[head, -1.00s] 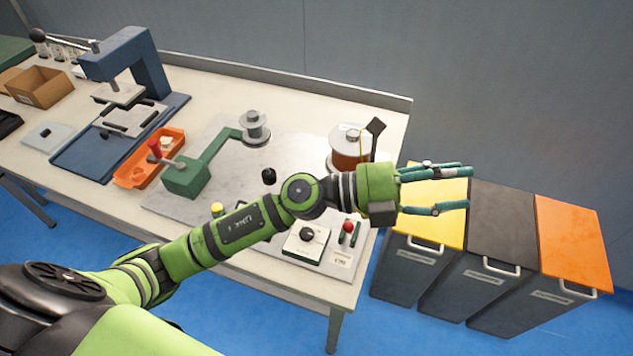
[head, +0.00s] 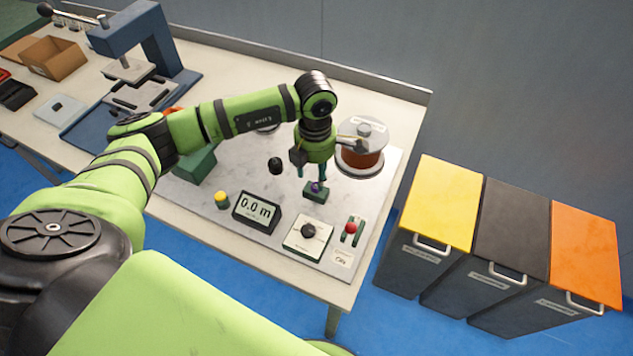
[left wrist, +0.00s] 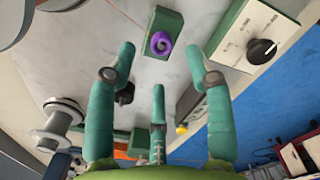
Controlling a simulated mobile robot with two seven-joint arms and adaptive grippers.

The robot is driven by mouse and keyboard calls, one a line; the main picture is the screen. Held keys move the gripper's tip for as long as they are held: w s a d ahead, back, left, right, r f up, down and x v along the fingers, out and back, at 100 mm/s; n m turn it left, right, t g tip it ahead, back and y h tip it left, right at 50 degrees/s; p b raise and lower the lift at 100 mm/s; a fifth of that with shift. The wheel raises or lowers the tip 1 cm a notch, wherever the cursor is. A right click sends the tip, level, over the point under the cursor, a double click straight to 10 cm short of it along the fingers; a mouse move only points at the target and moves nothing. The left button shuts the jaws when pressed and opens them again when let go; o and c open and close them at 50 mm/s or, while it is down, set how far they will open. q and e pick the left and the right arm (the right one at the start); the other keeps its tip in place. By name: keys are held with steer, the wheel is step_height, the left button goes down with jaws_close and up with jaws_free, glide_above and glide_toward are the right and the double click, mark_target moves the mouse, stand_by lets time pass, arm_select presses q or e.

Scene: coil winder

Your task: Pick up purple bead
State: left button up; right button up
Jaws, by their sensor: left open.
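The purple bead (left wrist: 160,43) is ring-shaped and sits on a small green block (left wrist: 165,22) on the grey plate. In the head view the bead (head: 316,187) is small and partly hidden by my fingers, on top of the green block (head: 316,196). My left gripper (head: 311,178) points down over the block from above. In the left wrist view the left gripper (left wrist: 158,70) has its teal fingers spread wide, with nothing between them. The bead lies beyond the fingertips, apart from them. My right gripper is not in view.
A copper wire spool (head: 360,160) stands close to the right of the gripper. In front are a 0.0 m display (head: 257,211), a white knob box (head: 307,235) and a red button (head: 350,228). Three bins with yellow, black and orange lids (head: 440,200) stand right of the table.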

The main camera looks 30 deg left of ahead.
mark_target(316, 185)
arm_select(q)
step_height(316, 185, down, 4)
steer(key=shift+d+f+p, duration=0.1)
steer(key=shift+p, duration=0.5)
steer(key=c, duration=0.8)
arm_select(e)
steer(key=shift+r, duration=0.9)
arm_select(q)
steer(key=shift+c, duration=0.2)
steer(key=shift+r+b, duration=0.4)
steer(key=shift+r, duration=0.3)
step_height(316, 185, up, 3)
steer(key=shift+f+b, duration=0.1)
steer(key=shift+b, duration=0.65)
steer(key=s+d+r+b, duration=0.3)
steer(key=s+d+r, duration=0.2)
steer(key=d, duration=0.5)
steer(key=shift+s+d+r, duration=0.2)
steer(key=shift+s+r, duration=0.05)
steer(key=shift+r, duration=0.75)
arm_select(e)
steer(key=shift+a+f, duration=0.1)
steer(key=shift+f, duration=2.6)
